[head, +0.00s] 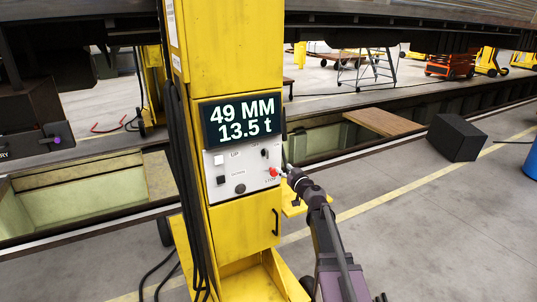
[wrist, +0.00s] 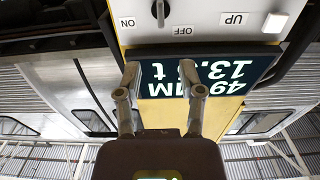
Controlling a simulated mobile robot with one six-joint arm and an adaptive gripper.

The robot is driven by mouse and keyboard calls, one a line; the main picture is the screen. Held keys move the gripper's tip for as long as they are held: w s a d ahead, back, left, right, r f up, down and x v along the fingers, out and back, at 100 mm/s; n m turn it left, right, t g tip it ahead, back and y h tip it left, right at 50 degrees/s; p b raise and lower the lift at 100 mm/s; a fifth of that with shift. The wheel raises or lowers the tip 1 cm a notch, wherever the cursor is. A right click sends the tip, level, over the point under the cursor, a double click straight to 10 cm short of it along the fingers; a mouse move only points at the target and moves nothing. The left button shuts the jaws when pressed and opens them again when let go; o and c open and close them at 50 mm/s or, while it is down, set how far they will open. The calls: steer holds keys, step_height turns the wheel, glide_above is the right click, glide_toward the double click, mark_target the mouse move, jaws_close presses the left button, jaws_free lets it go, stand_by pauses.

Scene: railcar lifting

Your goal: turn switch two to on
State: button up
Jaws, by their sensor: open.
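The yellow lifting column has a grey control panel (head: 243,168) below its display. A small black switch (head: 264,152) sits at the panel's upper right. In the wrist view, which is upside down, a black-handled switch (wrist: 160,12) lies at the top edge, partly cut off, with ON on its left and OFF on its lower right. Its exact setting is unclear. My gripper (head: 287,170) is at the panel's right side, near the red stop button (head: 273,171). In the wrist view my gripper (wrist: 160,75) has its two fingers apart, with nothing between them, in front of the display.
The display (head: 241,121) reads 49 MM and 13.5 t. A white UP button (head: 219,160) and a dark DOWN button (head: 221,180) are on the panel's left. Cables (head: 181,170) hang down the column's left side. A black box (head: 455,138) stands right of a pit.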

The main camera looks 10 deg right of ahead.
mark_target(268, 154)
steer(key=shift+w, duration=0.15)
steer(key=x, duration=1.3)
steer(key=shift+w+a, duration=0.2)
steer(key=shift+d, duration=0.1)
jaws_close()
